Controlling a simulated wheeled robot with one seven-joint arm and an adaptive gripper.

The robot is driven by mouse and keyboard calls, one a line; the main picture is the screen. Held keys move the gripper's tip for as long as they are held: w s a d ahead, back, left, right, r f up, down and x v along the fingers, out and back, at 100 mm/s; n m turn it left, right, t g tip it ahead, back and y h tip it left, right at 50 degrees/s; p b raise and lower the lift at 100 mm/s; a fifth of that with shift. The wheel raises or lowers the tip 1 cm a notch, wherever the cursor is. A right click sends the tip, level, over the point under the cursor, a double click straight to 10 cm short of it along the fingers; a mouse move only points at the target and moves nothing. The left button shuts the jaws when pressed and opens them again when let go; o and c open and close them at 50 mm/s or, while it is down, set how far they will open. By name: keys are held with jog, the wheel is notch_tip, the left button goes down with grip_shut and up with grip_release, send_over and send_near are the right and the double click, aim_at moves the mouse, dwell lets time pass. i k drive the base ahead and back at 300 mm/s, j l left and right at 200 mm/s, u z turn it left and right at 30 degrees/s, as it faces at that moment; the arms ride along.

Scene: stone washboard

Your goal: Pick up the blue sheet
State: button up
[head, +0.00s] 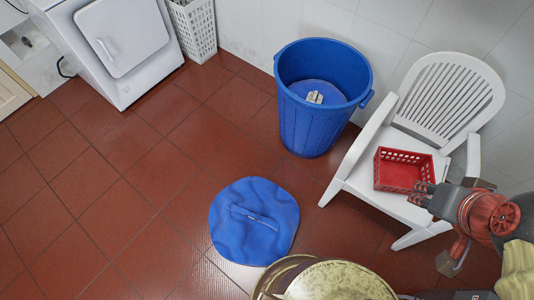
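A roundish, slightly rumpled blue piece (254,220), which looks like the blue sheet, lies flat on the red tiled floor near the middle of the head view. A raised ridge like a handle runs across it, so I cannot tell if it is cloth or a lid. My gripper (421,195) is at the right, in front of the white chair and close to the red basket in the picture. It is well to the right of the blue piece and apart from it. Its fingers are small and dark, and their opening is unclear.
A tall blue bin (318,128) with a pale object inside stands behind the blue piece. A white plastic chair (440,100) holds a red basket (402,172). A white appliance (122,45) and white hamper (195,28) stand at the back left. The left floor is clear.

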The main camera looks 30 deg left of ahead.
aim_at(253, 221)
jog(key=u, duration=0.4)
jog(key=k+u, duration=0.15)
jog(key=u, duration=0.25)
jog(key=k+u, duration=0.1)
jog(key=u, duration=0.7)
jog(key=k+j, duration=0.05)
